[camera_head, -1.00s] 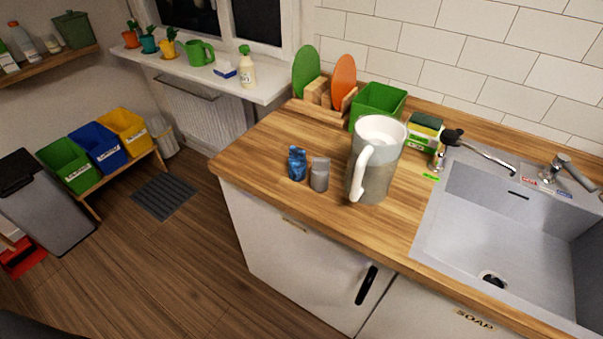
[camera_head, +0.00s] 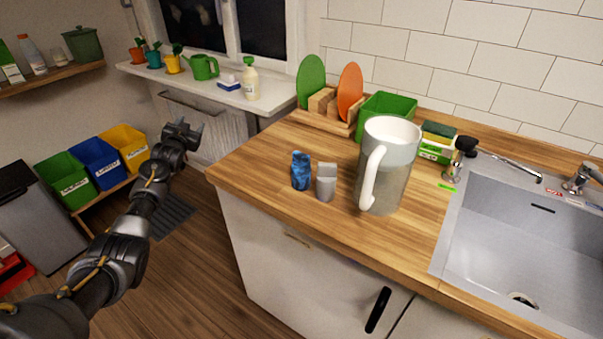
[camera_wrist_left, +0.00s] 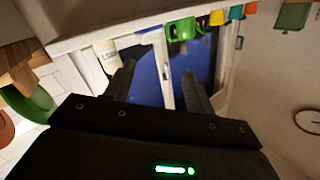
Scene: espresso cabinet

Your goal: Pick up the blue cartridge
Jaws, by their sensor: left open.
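The blue cartridge (camera_head: 301,171) stands upright on the wooden counter near its front left part, just left of a small grey cartridge (camera_head: 326,182). My left gripper (camera_head: 183,128) is raised left of the counter, in front of the radiator under the windowsill, well apart from the blue cartridge. Its jaws are open and empty. In the left wrist view the two fingers of my left gripper (camera_wrist_left: 158,85) stand apart with the window behind them, and the blue cartridge does not show there. My right gripper is not in view.
A large pitcher (camera_head: 391,165) with a white handle stands right of the cartridges. Behind are a plate rack (camera_head: 320,118) with green and orange plates and a green bin (camera_head: 385,112). The sink (camera_head: 515,230) is at the right. The counter's front left is clear.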

